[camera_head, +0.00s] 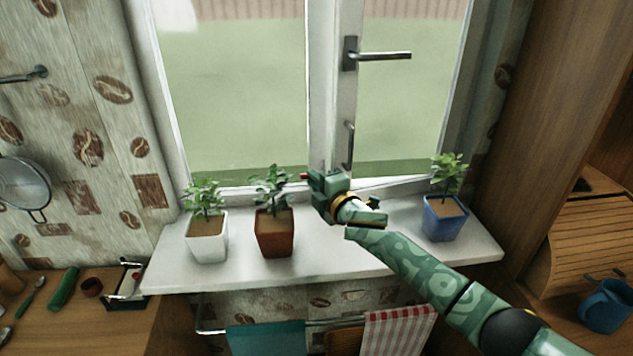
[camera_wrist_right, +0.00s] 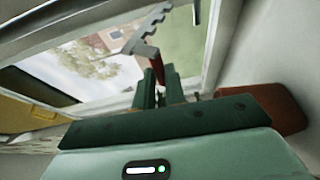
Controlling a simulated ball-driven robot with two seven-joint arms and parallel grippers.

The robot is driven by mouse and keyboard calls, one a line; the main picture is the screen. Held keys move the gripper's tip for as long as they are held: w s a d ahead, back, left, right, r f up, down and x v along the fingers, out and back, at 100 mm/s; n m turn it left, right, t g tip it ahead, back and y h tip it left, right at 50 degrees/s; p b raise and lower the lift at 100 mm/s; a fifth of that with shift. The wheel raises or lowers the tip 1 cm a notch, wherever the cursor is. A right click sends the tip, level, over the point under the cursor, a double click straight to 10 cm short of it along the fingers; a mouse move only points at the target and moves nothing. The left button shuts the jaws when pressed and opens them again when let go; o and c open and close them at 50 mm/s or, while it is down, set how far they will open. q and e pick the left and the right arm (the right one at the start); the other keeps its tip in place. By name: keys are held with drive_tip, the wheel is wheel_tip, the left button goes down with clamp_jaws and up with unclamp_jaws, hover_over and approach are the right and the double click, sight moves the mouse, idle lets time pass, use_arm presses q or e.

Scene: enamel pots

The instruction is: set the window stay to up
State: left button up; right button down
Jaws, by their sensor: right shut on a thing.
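The window stay shows in the right wrist view as a notched grey metal bar (camera_wrist_right: 143,36) with a red-brown grip (camera_wrist_right: 157,70). My right gripper (camera_wrist_right: 160,86) is shut on that grip, one green finger on each side. The bar sticks out beyond the fingertips; I cannot tell for certain how far it is tilted. In the head view my right gripper (camera_head: 314,182) is at the lower window frame, above the sill. A small red bit of the stay (camera_head: 305,175) shows at its left; the gripper hides the rest. My left gripper is not in view.
On the white sill (camera_head: 340,262) stand plants in a white pot (camera_head: 207,246), a brown pot (camera_head: 275,238), close to my gripper, and a blue pot (camera_head: 443,222). The window handle (camera_head: 384,56) is above. A rail with towels (camera_head: 398,330) hangs below the sill.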

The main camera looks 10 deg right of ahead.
drive_tip(key=shift+w+r, duration=0.15)
drive_tip(key=shift+r, duration=0.3)
drive_tip(key=c, duration=1.5)
unclamp_jaws()
drive_tip(key=shift+o, duration=0.2)
drive_tip(key=p+v, duration=0.4)
drive_tip(key=v, duration=1.2)
